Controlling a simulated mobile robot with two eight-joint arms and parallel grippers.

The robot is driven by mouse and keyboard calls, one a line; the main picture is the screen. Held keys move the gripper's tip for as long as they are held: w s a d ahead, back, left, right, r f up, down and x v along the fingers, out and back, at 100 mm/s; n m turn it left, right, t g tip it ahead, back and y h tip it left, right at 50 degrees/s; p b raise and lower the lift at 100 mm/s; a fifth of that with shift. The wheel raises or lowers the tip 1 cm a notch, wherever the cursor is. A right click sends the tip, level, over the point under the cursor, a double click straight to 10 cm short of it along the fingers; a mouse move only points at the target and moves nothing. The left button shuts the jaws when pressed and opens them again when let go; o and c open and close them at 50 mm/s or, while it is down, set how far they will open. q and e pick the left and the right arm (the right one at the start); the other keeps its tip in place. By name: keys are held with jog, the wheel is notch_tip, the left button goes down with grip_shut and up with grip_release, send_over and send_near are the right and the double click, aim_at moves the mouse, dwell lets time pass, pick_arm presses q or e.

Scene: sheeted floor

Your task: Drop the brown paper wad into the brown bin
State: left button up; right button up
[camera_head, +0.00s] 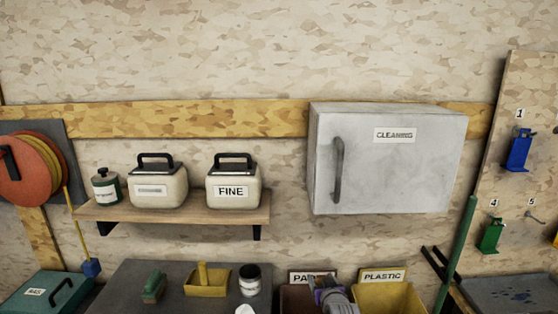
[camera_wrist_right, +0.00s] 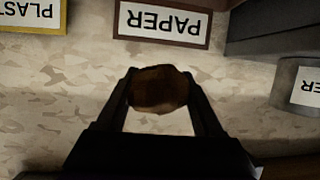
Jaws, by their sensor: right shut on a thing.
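The brown paper wad (camera_wrist_right: 157,90) is between the two dark fingers of my right gripper (camera_wrist_right: 160,88) in the right wrist view. The fingers are shut on its sides. In the head view my right gripper (camera_head: 322,284) is at the bottom, in front of the brown bin (camera_head: 294,299), and hides part of its "PAPER" label. I cannot clearly make out the wad there. In the wrist view the "PAPER" label (camera_wrist_right: 163,23) appears upside down at the top, apart from the wad. My left gripper is not in view.
A yellow "PLASTIC" bin (camera_head: 385,297) stands right of the brown bin. A grey bench (camera_head: 180,292) with a yellow dustpan-like tray (camera_head: 207,283) and a dark jar (camera_head: 249,279) is on the left. A grey "CLEANING" cabinet (camera_head: 388,165) hangs above the bins.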

jog(key=o, duration=1.4)
jog(key=shift+v, duration=5.45)
jog(key=shift+r, duration=0.1)
jog(key=s+d+f+g, duration=0.1)
jog(key=s+g, duration=0.1)
jog(key=s, duration=0.9)
jog(key=s+d+f+g+p, duration=0.1)
jog(key=s+f+g, duration=0.1)
jog(key=s, duration=0.9)
jog(key=s+d+f+m+g+h+p, duration=0.1)
jog(key=s+g, duration=0.3)
jog(key=s, duration=0.7)
jog(key=shift+s+d+f, duration=0.15)
jog(key=shift+d+f, duration=0.2)
